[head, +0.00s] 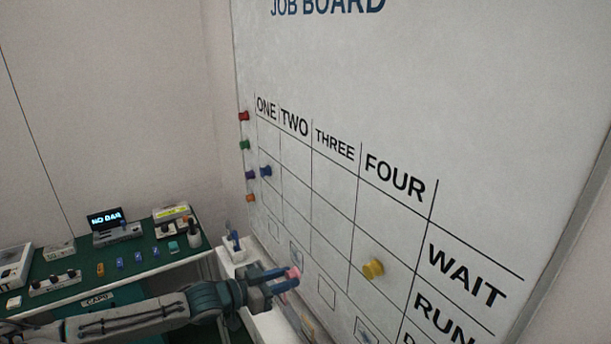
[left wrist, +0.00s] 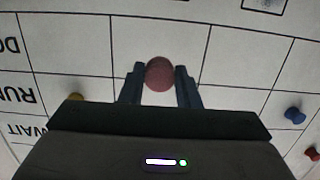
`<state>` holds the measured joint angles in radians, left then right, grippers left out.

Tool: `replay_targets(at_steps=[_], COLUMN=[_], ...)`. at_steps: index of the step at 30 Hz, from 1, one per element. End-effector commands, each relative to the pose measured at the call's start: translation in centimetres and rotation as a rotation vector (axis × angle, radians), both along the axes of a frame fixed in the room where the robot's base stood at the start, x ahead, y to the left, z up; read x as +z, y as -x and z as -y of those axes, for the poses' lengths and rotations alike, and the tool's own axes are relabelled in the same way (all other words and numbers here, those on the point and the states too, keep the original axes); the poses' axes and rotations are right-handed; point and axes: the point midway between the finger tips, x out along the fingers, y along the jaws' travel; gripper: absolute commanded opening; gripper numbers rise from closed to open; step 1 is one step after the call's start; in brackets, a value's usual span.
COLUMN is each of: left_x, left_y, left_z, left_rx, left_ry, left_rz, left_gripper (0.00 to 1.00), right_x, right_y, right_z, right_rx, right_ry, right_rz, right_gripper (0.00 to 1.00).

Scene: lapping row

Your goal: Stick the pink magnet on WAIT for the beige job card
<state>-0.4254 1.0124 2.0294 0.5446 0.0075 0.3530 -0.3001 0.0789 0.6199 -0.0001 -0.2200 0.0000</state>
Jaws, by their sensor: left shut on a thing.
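My left gripper (head: 284,281) is shut on the pink magnet (head: 293,272), in front of the lower part of the job board (head: 480,130). In the left wrist view the round pink magnet (left wrist: 159,74) sits between the two fingertips, with grid lines behind it. I cannot tell whether it touches the board. The WAIT label (head: 466,275) is at the right of the grid's top row. Small cards with drawings (head: 327,292) show low on the board; I cannot tell which is beige. My right gripper is not in view.
A yellow magnet (head: 373,269) is in column FOUR and a blue magnet (head: 266,171) in column ONE. Red (head: 243,116), green (head: 244,145), purple (head: 250,175) and orange (head: 250,198) magnets line the left edge. A green bench (head: 150,262) with devices stands at left.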

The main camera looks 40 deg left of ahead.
Motion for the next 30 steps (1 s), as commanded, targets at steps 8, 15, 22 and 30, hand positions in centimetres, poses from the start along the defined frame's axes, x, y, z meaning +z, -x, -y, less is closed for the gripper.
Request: replay_targets(at_steps=[8, 15, 22, 30], left_x=[0.0, 0.1, 2.2, 8.4], left_y=[0.0, -0.3, -3.8, -7.7], left_z=[0.0, 0.0, -0.4, -0.7], left_rx=[0.0, -0.001, -0.012, -0.031], left_ry=[0.0, -0.004, -0.061, -0.175], left_rz=[0.0, 0.003, 0.033, 0.085], left_gripper=[0.08, 0.08, 0.08, 0.07], right_x=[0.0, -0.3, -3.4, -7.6], right_y=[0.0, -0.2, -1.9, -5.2], right_z=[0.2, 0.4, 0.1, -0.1], right_rx=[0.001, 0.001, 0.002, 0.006], right_ry=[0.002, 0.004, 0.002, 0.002], right_rz=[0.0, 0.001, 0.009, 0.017], right_gripper=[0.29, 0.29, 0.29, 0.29])
